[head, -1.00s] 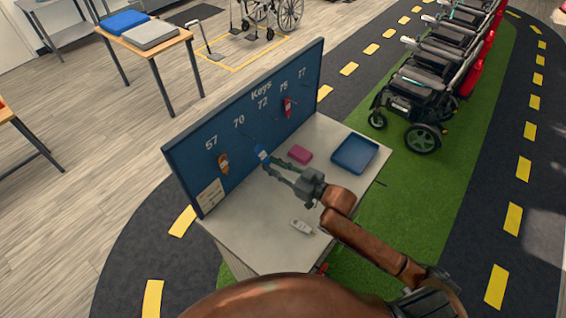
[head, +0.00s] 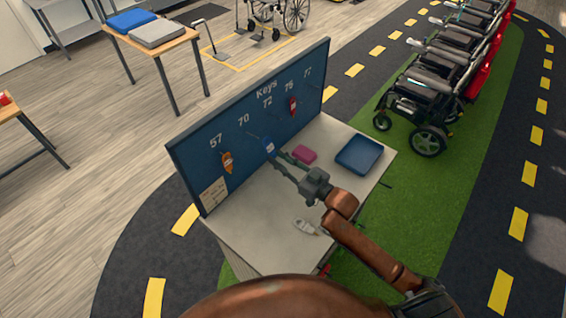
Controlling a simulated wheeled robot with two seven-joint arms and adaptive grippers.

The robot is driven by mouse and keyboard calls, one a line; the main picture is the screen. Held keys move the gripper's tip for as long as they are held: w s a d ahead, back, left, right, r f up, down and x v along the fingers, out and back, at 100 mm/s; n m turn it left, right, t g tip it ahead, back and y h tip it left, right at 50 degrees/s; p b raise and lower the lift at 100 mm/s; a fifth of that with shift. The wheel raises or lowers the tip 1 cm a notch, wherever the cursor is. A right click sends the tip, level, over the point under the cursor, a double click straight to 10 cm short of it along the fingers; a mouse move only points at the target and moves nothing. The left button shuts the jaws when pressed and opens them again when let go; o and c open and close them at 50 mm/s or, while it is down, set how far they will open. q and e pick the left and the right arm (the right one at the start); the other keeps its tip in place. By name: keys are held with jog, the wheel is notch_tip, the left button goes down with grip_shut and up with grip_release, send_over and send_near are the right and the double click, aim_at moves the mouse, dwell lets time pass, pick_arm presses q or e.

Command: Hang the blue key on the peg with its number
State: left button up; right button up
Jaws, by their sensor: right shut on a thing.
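The blue key (head: 268,146) is held at the tips of my right gripper (head: 277,157), which is shut on it. It is in front of the dark blue key board (head: 190,165), below and between the numbers 70 and 72. A thin peg under 70 points toward the key. I cannot tell whether the key touches it. The key's own number is too small to read. An orange key (head: 227,162) hangs under 57 and a red key (head: 293,106) hangs under the fourth number. My left gripper is not in view.
The board stands along the back edge of a pale cabinet top (head: 250,215). On the top are a pink block (head: 304,154), a blue tray (head: 359,155) and a small white item (head: 304,226).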

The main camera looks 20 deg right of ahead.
jog(key=shift+f+b+x, duration=0.15)
jog(key=shift+b+x, duration=0.3)
jog(key=shift+x, duration=0.5)
jog(key=shift+f+b+x, duration=0.2)
jog(key=shift+b+x, duration=0.25)
jog(key=shift+x, duration=0.5)
jog(key=shift+w+a+b, duration=0.35)
jog(key=shift+w, duration=0.15)
grip_shut()
jog(key=shift+w+a+f, duration=0.55)
jog(key=shift+w+f, duration=0.05)
jog(key=shift+w, duration=0.15)
jog(key=o, duration=0.9)
grip_release()
jog(key=shift+o, duration=0.2)
